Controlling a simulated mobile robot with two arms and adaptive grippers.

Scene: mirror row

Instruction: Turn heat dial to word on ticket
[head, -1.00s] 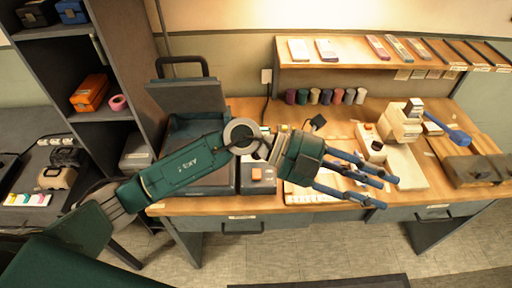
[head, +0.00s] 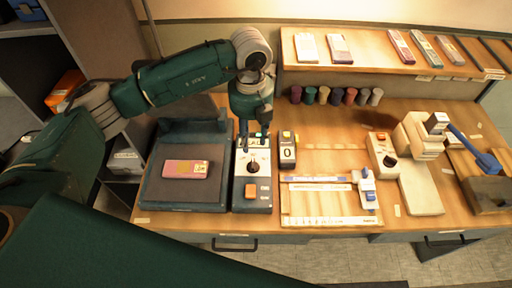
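A control box (head: 252,196) with a pale top panel stands on the desk. It carries a black dial (head: 253,168), an orange button (head: 251,190) and a small green light. Its lettering is too small to read. My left gripper (head: 255,135) points down over the back end of the box, just behind the dial and apart from it. Its fingers are foreshortened, so their opening is unclear. A second black dial (head: 390,160) is on a white unit further right. Pale printed strips (head: 318,180) lie on a board; I cannot tell which is the ticket. My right gripper is out of view.
A dark flat press (head: 152,190) with a pink pack (head: 192,169) on it stands left of the box. A small counter (head: 287,150) showing 0 stands right of it. Several spools (head: 336,96) line the back, below a shelf (head: 371,60).

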